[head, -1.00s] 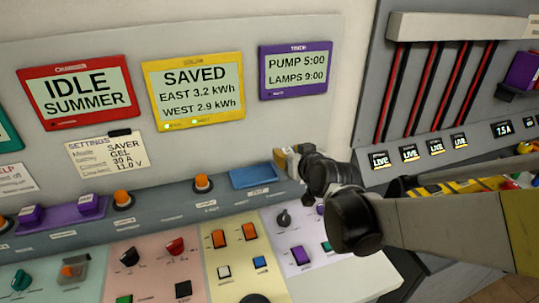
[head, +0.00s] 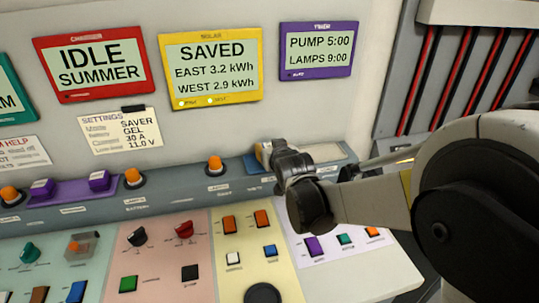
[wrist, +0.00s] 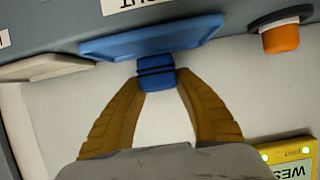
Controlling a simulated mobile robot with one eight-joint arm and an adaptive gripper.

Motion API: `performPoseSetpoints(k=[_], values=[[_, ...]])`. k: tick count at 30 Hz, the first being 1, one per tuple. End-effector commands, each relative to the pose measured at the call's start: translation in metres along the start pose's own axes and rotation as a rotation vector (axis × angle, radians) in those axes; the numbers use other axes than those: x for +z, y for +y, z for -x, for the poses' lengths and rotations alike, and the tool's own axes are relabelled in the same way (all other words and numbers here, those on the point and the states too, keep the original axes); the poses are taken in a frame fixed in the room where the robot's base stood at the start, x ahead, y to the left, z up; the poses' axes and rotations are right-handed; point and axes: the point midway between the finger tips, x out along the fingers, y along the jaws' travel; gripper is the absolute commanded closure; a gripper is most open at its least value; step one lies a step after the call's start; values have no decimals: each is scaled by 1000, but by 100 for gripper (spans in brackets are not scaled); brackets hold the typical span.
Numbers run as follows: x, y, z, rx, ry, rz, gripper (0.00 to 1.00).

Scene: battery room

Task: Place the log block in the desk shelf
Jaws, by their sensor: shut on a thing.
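A small blue block (wrist: 155,72) with dark bands, which I take as the log block, is between the fingertips of my gripper (head: 263,153) in the wrist view. The tan fingers (wrist: 113,115) are shut on it. In that view the block overlaps the near edge of a blue tray (wrist: 150,40); I cannot tell whether it touches or rests in it. In the head view my gripper is over the blue tray (head: 250,163) on the grey ledge (head: 190,192), and my wrist hides most of the tray and the block.
A pale tray (wrist: 45,67) sits beside the blue one. An orange button (head: 214,163) stands on the ledge to the left. Switches and knobs cover the sloped panel (head: 185,260) below. Display screens (head: 210,68) hang on the wall above.

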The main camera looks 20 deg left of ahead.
Motion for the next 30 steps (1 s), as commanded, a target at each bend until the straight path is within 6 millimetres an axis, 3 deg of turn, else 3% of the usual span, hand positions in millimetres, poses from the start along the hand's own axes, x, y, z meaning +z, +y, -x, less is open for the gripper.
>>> performPoseSetpoints(k=[1, 3, 13, 14, 15, 16, 26, 30], values=[[12, 0, -5, 0, 0, 0, 98], [17, 0, -7, 0, 0, 0, 98], [19, 0, -8, 0, 0, 0, 98], [19, 0, -8, 0, 0, 0, 60], [18, 0, -7, 0, 0, 0, 47], [18, 0, -7, 0, 0, 0, 43], [15, 0, -6, 0, 0, 0, 43], [13, 0, 11, 0, 0, 0, 43]])
